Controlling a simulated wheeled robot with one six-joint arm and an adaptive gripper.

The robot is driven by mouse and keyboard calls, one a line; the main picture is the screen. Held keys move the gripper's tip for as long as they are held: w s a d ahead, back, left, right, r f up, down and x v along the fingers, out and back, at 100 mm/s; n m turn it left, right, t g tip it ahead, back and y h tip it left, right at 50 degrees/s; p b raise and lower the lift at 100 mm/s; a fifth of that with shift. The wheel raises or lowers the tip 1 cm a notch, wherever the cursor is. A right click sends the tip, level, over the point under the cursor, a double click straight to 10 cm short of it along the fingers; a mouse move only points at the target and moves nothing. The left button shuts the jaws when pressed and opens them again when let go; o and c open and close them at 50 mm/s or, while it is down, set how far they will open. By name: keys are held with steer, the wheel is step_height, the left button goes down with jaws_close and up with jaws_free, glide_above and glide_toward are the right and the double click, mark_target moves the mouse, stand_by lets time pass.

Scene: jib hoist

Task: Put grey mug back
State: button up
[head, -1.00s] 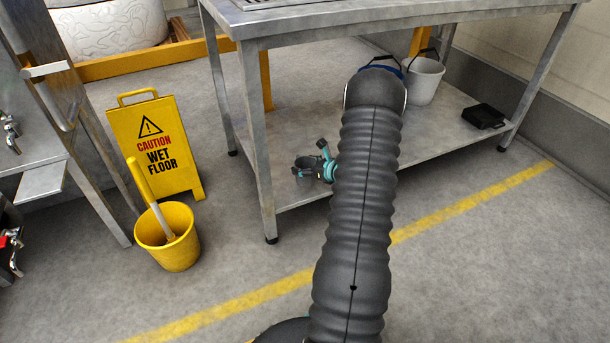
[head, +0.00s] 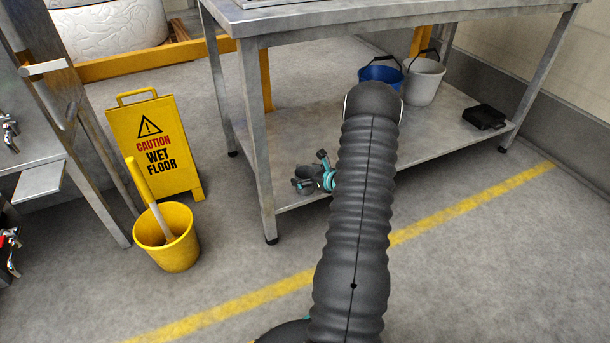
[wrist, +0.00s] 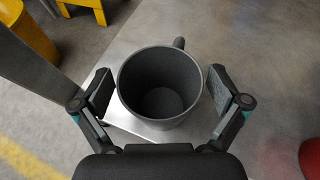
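The dark grey mug (wrist: 160,88) is upright with its mouth toward the wrist camera and its handle on the far side. My gripper (wrist: 162,90) has a finger on each side of it, with a visible gap at both. In the head view, the mug (head: 304,173) and my gripper (head: 309,171) are low at the front left of the steel table's lower shelf (head: 430,140). My arm hides part of the gripper. The mug's base is hidden, so I cannot tell surely whether it touches the shelf.
A steel table leg (head: 262,150) stands close left of the gripper. A yellow bucket (head: 167,240) and a wet floor sign (head: 152,145) are further left. A blue bucket (head: 381,76), a grey bucket (head: 424,80) and a black box (head: 484,116) are on the shelf.

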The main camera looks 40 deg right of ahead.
steer(key=shift+r, duration=0.1)
steer(key=shift+r+p, duration=0.2)
steer(key=shift+p, duration=0.1)
steer(key=v, duration=1.2)
steer(key=a+r+n+g+y, duration=0.35)
steer(key=a+r+n, duration=0.5)
steer(key=a, duration=0.55)
steer(key=a+r+n+g+y, duration=0.2)
steer(key=a+r+n+g, duration=0.2)
steer(key=a+r+n, duration=0.7)
steer(key=s+a+r+n+h, duration=0.3)
steer(key=s+a+n, duration=0.3)
steer(key=s, duration=0.3)
steer(key=s+a+r+n+h, duration=0.4)
steer(key=s+a+r+n, duration=0.2)
steer(key=s, duration=0.4)
steer(key=a+n+p, duration=0.1)
steer(key=n, duration=0.1)
steer(key=shift+s+r+n, duration=0.25)
steer(key=shift+r+n, duration=0.1)
steer(key=shift+a+h, duration=0.1)
steer(key=shift+h, duration=0.15)
